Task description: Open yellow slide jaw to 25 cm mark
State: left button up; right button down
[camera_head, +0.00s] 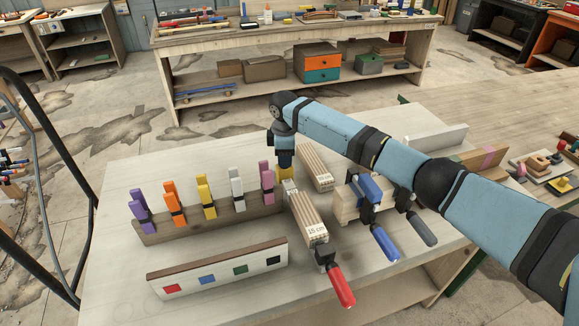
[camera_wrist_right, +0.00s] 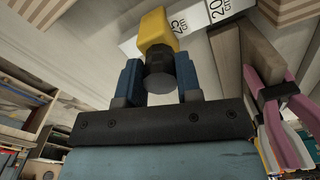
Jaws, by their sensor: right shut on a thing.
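The yellow slide jaw (camera_head: 284,172) shows just beyond the far end of a wooden block stack (camera_head: 305,215) labelled 15 cm. My right gripper (camera_head: 285,158) is over it, pointing down. In the right wrist view the yellow jaw (camera_wrist_right: 157,28) has a dark round knob (camera_wrist_right: 160,75) between the two blue fingers (camera_wrist_right: 158,80), and the gripper is shut on it. A white scale strip (camera_wrist_right: 202,18) carries 25 cm and 20 cm labels. The jaw sits right beside the 25 cm label and covers part of the strip. My left gripper is not in view.
A red clamp handle (camera_head: 340,287) sticks out at the front of the 15 cm stack. Coloured spring clamps (camera_head: 205,195) stand on a wooden rail at left. A second stack (camera_head: 315,165) and clamps with blue (camera_head: 384,243) and dark handles (camera_head: 422,229) are close at right.

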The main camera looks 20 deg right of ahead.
jog(key=shift+w+f, duration=0.1)
jog(key=shift+w, duration=0.45)
jog(key=shift+s, duration=0.25)
jog(key=c, duration=0.8)
grip_release()
pick_arm(q)
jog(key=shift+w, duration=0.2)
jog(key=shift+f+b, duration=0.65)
jog(key=shift+b, duration=0.05)
pick_arm(e)
notch_tip(320, 180, up, 14)
jog(key=shift+r, duration=0.1)
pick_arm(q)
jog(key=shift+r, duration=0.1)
